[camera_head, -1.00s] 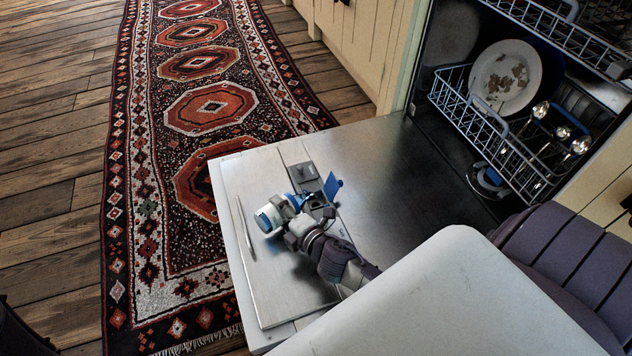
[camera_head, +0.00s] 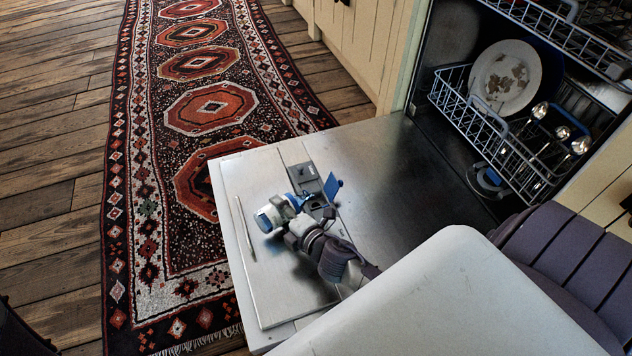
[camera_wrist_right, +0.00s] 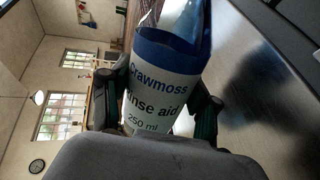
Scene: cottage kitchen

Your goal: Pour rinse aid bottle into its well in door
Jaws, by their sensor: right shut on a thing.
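The rinse aid bottle (camera_wrist_right: 165,85), blue and white with a "Crawmoss rinse aid 250 ml" label, is between the fingers of my right gripper (camera_wrist_right: 150,108). In the head view the right gripper (camera_head: 291,222) is shut on the bottle (camera_head: 268,217), which lies tilted over the open dishwasher door (camera_head: 385,165). The dispenser (camera_head: 306,178) in the door has a blue flap (camera_head: 332,186) standing open beside it. The bottle's mouth is close to the dispenser; the gripper partly hides the well, and I cannot tell whether liquid is flowing. My left gripper is not in view.
The lower rack (camera_head: 480,125) with a soiled plate (camera_head: 507,78) and several spoons sits inside the dishwasher. A patterned rug (camera_head: 205,110) covers the wooden floor left of the door. Cabinets (camera_head: 350,45) stand behind. The door's inner part is clear.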

